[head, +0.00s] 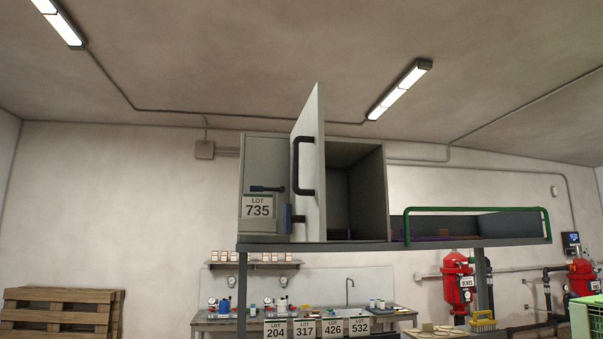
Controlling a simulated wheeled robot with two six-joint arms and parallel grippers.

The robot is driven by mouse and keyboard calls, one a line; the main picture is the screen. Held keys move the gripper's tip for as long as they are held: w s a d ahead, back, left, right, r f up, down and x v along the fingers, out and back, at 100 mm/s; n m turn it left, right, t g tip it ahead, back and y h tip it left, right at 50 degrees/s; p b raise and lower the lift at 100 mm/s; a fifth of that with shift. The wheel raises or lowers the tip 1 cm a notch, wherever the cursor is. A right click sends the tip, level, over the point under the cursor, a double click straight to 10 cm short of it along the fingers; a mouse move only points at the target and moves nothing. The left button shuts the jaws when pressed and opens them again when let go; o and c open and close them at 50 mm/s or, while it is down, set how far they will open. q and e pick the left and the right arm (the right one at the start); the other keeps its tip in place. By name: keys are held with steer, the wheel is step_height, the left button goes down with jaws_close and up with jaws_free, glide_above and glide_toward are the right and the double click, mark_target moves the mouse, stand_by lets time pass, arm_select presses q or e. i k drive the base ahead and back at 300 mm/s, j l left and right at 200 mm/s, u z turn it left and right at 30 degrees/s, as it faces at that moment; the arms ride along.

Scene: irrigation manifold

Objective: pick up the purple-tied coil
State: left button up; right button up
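No coil can be made out clearly in the head view. A thin purple strip shows low in the tray (470,212) with the green rail, and a faint purple tint shows on the floor of the open cabinet compartment (355,190); I cannot tell what either is. The grey cabinet (265,160) stands on a raised shelf (400,245). Its door (312,150) with a black handle stands open, seen nearly edge-on. Neither of my grippers is in view.
A closed compartment left of the door carries a LOT 735 label (258,207). Below is a bench (225,322) with bottles and lot cards. Pallets (60,310) stand at left, red filter tanks (457,283) at right. A green crate (585,318) is at the right edge.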

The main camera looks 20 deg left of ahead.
mark_target(333, 235)
steer(key=i+u, duration=0.35)
steer(key=i+j+u, duration=0.1)
steer(key=u, duration=0.25)
steer(key=i+l, duration=0.1)
steer(key=l, duration=0.75)
steer(key=i+l+u, duration=0.1)
steer(key=l, duration=0.7)
steer(key=i+l, duration=0.15)
steer(key=l, duration=0.7)
